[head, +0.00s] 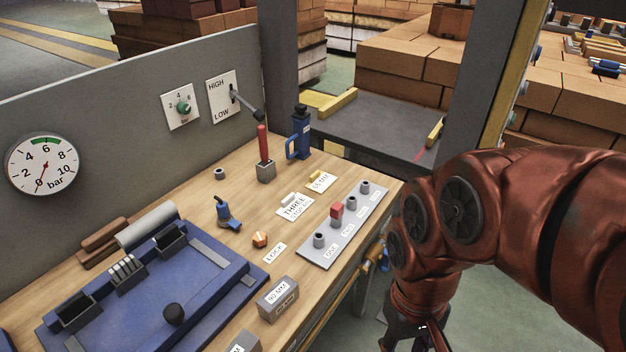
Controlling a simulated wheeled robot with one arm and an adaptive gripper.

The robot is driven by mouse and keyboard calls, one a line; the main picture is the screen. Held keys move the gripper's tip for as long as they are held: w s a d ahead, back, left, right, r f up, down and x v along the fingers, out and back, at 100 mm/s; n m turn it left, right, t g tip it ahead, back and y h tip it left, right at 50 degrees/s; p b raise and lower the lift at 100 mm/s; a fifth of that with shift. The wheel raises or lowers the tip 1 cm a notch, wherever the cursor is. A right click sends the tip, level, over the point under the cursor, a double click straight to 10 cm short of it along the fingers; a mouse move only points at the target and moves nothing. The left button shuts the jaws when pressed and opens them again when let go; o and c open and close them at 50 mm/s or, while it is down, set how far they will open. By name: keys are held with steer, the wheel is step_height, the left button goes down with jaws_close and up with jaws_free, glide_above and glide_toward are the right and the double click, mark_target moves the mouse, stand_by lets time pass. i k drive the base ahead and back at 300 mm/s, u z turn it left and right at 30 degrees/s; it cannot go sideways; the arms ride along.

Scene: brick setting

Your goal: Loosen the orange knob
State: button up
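A small orange faceted knob (259,239) stands on the wooden bench top, just behind a white label reading LOCK (275,252). My gripper (428,343) hangs at the bottom edge, right of the bench and well apart from the knob. Only its dark upper part shows; its fingertips are cut off by the frame, so I cannot tell whether it is open.
A grey plate with several sockets and a red block (337,209) lies right of the knob. A blue clamp (228,214), a red-handled lever (264,152) and a blue machine (140,285) surround it. A 90 MM block (279,299) sits in front.

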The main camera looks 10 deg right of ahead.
mark_target(260, 239)
steer(key=z, duration=1.1)
steer(key=k, duration=0.9)
steer(key=u, duration=1.6)
